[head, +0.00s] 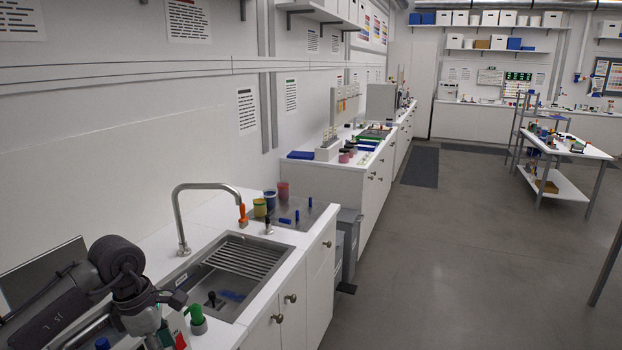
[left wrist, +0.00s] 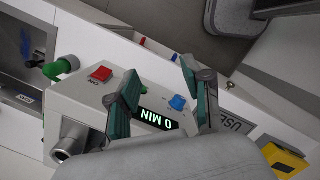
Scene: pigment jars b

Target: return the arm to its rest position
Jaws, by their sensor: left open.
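My left arm comes in at the lower left of the head view, over the counter beside the sink. In the left wrist view my left gripper (left wrist: 160,70) is open, its two teal fingers spread apart with nothing held between them. Below and around the fingers is a white timer device (left wrist: 88,97) with a red button (left wrist: 101,74), a blue knob (left wrist: 178,103) and a lit display (left wrist: 157,120) reading 0 MIN. I cannot tell whether the fingers touch it. My right gripper is in neither view.
A green-capped item (head: 195,314) stands close to my left gripper. The sink (head: 226,272) has a tall curved faucet (head: 179,215). Yellow, blue and red jars (head: 283,190) stand behind it. A yellow item (left wrist: 284,160) lies near the device. The floor (head: 450,270) at right is clear.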

